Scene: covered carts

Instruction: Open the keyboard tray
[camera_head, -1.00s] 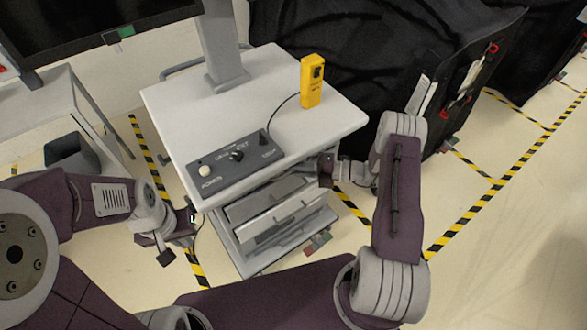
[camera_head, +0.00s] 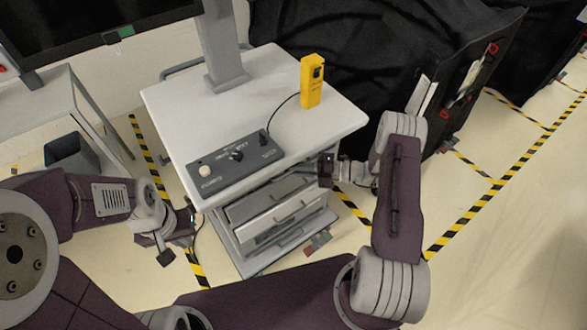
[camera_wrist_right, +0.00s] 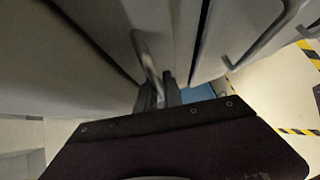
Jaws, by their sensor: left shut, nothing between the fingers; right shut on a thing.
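The grey cart (camera_head: 224,97) stands in the middle of the head view. Its keyboard tray is below the white top, largely hidden under the top's front edge and my right arm. My right gripper (camera_head: 326,170) is at the cart's front right, just below the top. In the right wrist view its fingers (camera_wrist_right: 160,94) are shut on a grey bar handle (camera_wrist_right: 145,52) in front of a pale panel. How far the tray is out I cannot tell. My left gripper (camera_head: 186,226) is shut and empty, beside the cart's front left corner.
A dark control box (camera_head: 236,156) and a yellow handheld device (camera_head: 311,82) sit on the cart's top. Drawers with bar handles (camera_head: 288,212) are lower in the cart. A black covered cart (camera_head: 345,50) stands behind right.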

